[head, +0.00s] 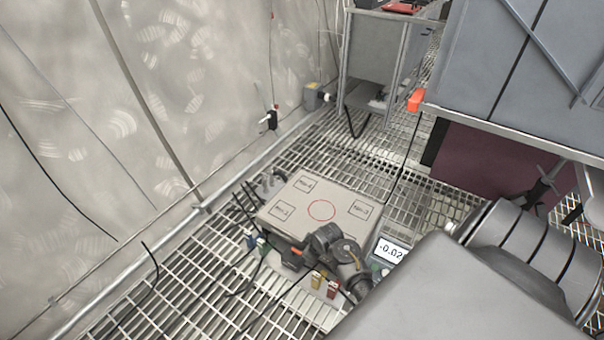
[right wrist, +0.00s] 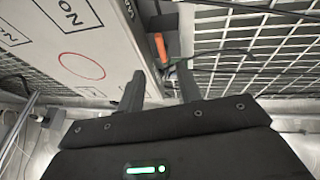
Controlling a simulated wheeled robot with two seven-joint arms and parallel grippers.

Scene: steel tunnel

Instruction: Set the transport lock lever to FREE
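The pale grey box (head: 330,196) with a red circle and several labelled squares lies on the grating floor. A small orange lever (head: 297,251) shows at its near side in the head view. In the right wrist view, the orange lever (right wrist: 160,47) stands on a dark mount beside the box wall (right wrist: 110,50). My right gripper (right wrist: 160,78) is open, its two fingers apart with the lever just beyond and between the tips; contact is not visible. In the head view, the dark right gripper (head: 318,246) is at the box's near edge. My left gripper is not in view. No lever marking is readable.
A display (head: 391,250) reading -0.02 stands right of the box. Blue and green connectors (head: 255,240), a yellow one (head: 316,280) and a red one (head: 332,288) lie near it with black cables. A grey cabinet (head: 500,70) fills the upper right.

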